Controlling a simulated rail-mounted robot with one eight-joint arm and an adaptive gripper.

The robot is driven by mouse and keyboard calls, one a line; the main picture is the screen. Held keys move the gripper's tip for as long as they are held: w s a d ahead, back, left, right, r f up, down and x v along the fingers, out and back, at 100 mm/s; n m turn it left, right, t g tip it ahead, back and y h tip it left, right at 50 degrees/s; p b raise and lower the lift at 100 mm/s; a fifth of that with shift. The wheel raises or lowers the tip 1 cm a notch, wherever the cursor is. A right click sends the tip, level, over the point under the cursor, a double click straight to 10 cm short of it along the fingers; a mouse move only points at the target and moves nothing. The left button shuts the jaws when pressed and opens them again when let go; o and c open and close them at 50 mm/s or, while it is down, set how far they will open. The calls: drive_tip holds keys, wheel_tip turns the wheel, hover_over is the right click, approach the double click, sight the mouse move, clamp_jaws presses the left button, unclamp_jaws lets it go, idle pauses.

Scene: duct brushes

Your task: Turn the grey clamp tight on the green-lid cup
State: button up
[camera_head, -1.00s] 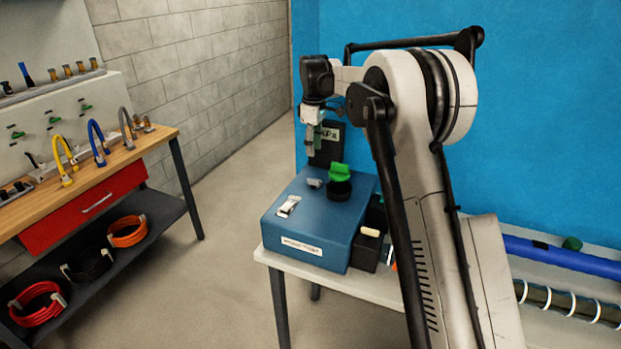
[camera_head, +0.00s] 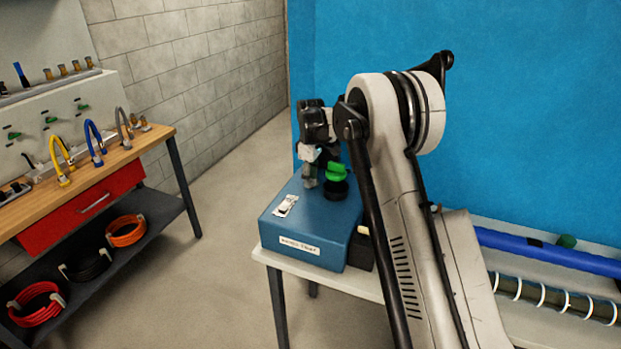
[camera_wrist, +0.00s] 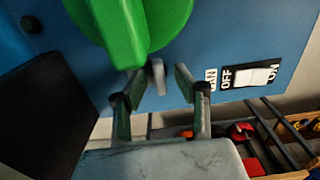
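The green lid (camera_head: 337,172) sits on a black cup (camera_head: 335,191) on top of the blue box (camera_head: 310,221). The lid also fills the upper part of the wrist view (camera_wrist: 130,35). The small grey clamp (camera_wrist: 157,74) stands on the box beside the lid in the wrist view; in the head view my gripper hides it. My gripper (camera_head: 309,180) points down just left of the cup. In the wrist view my gripper (camera_wrist: 157,85) is open, its fingertips on either side of the clamp with a gap at each side.
A white OFF/ON switch (camera_wrist: 254,77) is on the box, right of the fingers; it also shows in the head view (camera_head: 287,205). The box stands on a white table (camera_head: 344,282). A wooden workbench (camera_head: 130,155) with coloured hooked tubes is at left. Floor between is clear.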

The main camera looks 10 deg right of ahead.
drive_tip(key=shift+c, duration=0.5)
clamp_jaws()
drive_tip(key=shift+m+b, duration=0.3)
drive_tip(key=shift+b, duration=0.15)
drive_tip(key=shift+f+m+b, duration=0.15)
drive_tip(key=shift+m+b, duration=0.75)
drive_tip(key=shift+m, duration=0.1)
drive_tip(key=m+b, duration=0.3)
drive_tip(key=m, duration=0.1)
drive_tip(key=shift+m, duration=0.3)
drive_tip(key=m+b, duration=0.2)
drive_tip(key=m, duration=0.3)
drive_tip(key=m+b, duration=0.1)
drive_tip(key=m, duration=0.4)
drive_tip(key=shift+m, duration=0.4)
